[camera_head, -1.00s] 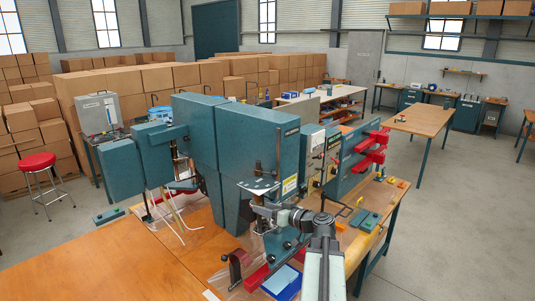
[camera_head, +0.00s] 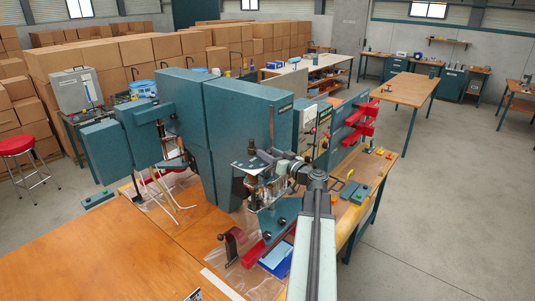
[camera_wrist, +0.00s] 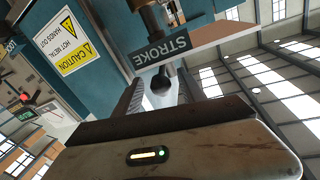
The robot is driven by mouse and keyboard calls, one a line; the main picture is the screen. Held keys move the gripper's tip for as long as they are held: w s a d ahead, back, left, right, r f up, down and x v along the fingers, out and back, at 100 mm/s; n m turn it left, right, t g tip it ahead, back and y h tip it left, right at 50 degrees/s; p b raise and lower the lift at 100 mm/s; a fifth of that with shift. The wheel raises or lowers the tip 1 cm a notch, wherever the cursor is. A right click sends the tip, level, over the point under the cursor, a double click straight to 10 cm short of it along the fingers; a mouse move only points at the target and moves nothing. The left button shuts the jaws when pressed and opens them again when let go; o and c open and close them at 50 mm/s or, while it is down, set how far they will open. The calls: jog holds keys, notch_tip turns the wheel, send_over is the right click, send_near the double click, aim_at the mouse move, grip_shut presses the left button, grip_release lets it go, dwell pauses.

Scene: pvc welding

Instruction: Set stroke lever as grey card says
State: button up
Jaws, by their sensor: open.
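The stroke lever's round dark knob (camera_wrist: 160,83) shows in the wrist view, on a short stem below a plate lettered STROKE (camera_wrist: 163,50). My gripper (camera_wrist: 158,95) is open, with its dark ridged fingers around or just behind the knob; I cannot tell if they touch it. In the head view my gripper (camera_head: 256,172) is at the front of the teal welding machine (camera_head: 245,125), and the lever is hidden behind it. I cannot make out a grey card with readable text.
A yellow caution label (camera_wrist: 71,42) is on the machine close to my gripper. The wooden bench (camera_head: 105,262) holds a red clamp part (camera_head: 254,254) and a blue tray (camera_head: 276,258). Red arms (camera_head: 360,125) jut from the machine's right. Open floor (camera_head: 450,210) lies to the right.

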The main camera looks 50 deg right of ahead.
jog(key=shift+w, duration=0.3)
grip_shut()
dwell(0.9)
